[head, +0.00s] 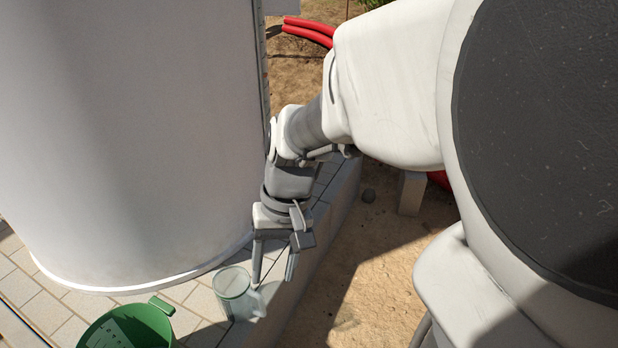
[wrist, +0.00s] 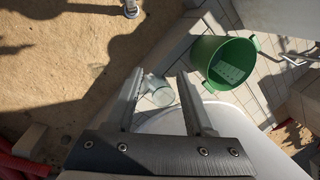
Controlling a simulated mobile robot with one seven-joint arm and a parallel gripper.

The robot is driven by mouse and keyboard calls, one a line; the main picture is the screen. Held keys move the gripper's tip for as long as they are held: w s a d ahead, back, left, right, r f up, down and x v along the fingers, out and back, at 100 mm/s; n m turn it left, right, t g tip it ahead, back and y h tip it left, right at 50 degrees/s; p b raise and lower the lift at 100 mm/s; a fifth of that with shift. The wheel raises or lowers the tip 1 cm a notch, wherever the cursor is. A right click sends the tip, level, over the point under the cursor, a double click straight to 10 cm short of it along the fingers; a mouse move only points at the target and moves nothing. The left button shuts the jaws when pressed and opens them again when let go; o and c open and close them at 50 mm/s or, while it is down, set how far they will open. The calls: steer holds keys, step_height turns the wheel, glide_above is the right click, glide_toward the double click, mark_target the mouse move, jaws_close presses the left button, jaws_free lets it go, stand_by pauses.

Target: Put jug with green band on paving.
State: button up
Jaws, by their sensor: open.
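A clear glass jug (head: 233,294) with a handle stands upright near the edge of the tiled paving (head: 40,308). I cannot make out a distinct green band on it. My gripper (head: 273,281) points down with its fingers apart and empty, just beyond the jug in the head view and close to its handle side. In the wrist view the jug (wrist: 160,93) shows between the open fingers (wrist: 160,73), beyond their tips. Whether the fingers touch it cannot be told. The paving (wrist: 262,85) also shows there.
A green bucket (head: 160,325) stands on the paving left of the jug, with a light slotted panel inside. A large white tank (head: 130,150) rises behind. The paving drops at a ledge to sandy ground (head: 370,270) on the right. Red hoses (head: 308,31) lie at the back.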

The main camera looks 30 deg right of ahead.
steer(key=s+r+n+t+h, duration=0.2)
steer(key=s+r+n+t, duration=0.1)
steer(key=r, duration=0.6)
steer(key=s+t, duration=0.1)
steer(key=t, duration=0.1)
steer(key=shift+s+t, duration=0.3)
steer(key=shift+t, duration=0.1)
steer(key=shift+r, duration=0.1)
step_height(320, 180, up, 26)
steer(key=p, duration=2.6)
